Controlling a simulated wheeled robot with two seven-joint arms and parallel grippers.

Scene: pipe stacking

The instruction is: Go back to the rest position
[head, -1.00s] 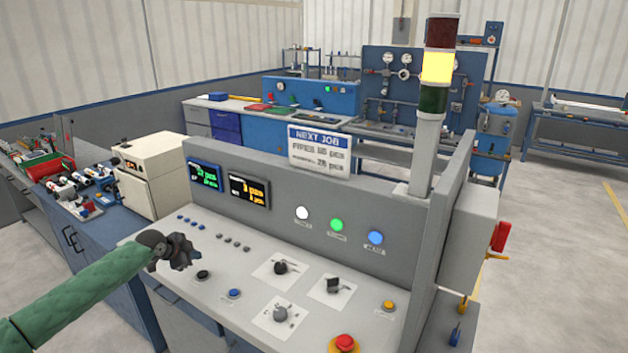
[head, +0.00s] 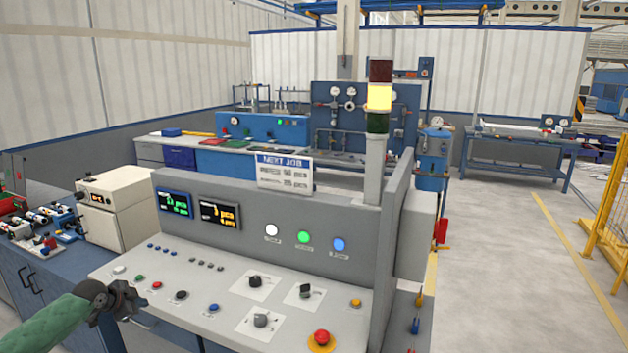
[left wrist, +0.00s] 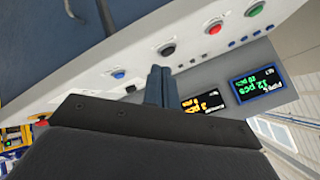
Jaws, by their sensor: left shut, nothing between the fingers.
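My left gripper (head: 131,299) is at the lower left of the head view, beside the front-left edge of the grey control console (head: 200,325). Its green-sleeved arm comes in from the lower left. In the left wrist view its fingers (left wrist: 157,85) are together, with nothing between them, in front of the console's buttons and displays. My right gripper is in neither view.
The console carries knobs, buttons, a red emergency button (head: 321,338) and a signal tower (head: 378,98) lit yellow. A cream box (head: 117,208) and a blue bench with parts stand at left. Open floor (head: 500,250) lies at right, before a yellow fence (head: 607,222).

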